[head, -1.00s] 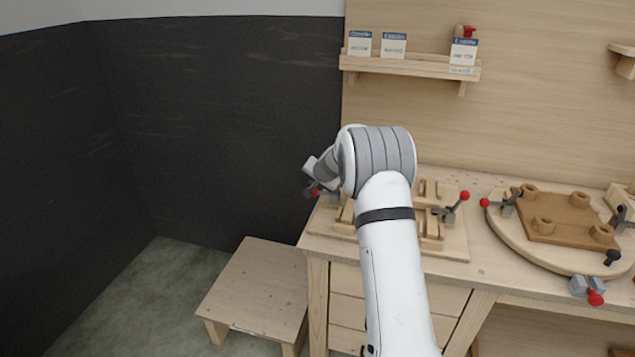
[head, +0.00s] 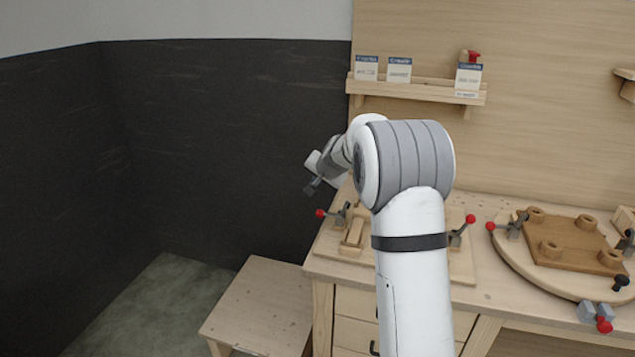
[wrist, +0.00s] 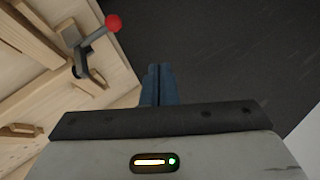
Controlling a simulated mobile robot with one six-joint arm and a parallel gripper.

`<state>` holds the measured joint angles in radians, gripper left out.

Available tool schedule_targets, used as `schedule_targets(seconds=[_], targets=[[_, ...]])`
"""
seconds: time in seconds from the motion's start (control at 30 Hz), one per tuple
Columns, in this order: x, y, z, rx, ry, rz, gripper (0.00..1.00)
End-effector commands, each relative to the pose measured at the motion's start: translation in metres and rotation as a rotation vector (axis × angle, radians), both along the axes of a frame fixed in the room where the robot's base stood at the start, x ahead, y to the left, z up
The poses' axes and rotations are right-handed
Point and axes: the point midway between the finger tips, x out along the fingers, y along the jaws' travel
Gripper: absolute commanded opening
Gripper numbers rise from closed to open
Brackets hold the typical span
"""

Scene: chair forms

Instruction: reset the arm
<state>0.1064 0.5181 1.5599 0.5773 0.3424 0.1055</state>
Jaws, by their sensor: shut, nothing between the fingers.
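My gripper (wrist: 158,72) shows in the wrist view as two dark blue fingers pressed together, with nothing between them. In the head view, my gripper (head: 311,187) is a small dark shape at the end of my white and grey arm, left of the arm's big joint. It is in the air above the left end of the workbench (head: 477,283), against the dark wall. My arm hides part of the bench and the fixture on it.
A wooden fixture (head: 458,266) with red-knobbed clamps lies below my arm. A red-knobbed clamp (wrist: 84,62) is left of my fingers in the wrist view. A round board (head: 510,262) is at right. A low wooden stool (head: 262,305) stands left of the bench.

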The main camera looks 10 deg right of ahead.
Motion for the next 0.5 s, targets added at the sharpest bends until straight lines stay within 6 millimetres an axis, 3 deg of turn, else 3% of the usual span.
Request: schedule_targets(seconds=[0.17,0.27,0.37,0.5], targets=[[-0.001,0.001,0.001,-0.001,0.001,0.003,0.00],[-0.013,0.005,0.009,-0.013,0.010,0.024,0.00],[-0.043,0.014,0.025,-0.041,0.034,0.073,0.00],[-0.110,0.030,0.047,-0.104,0.091,0.173,0.00]])
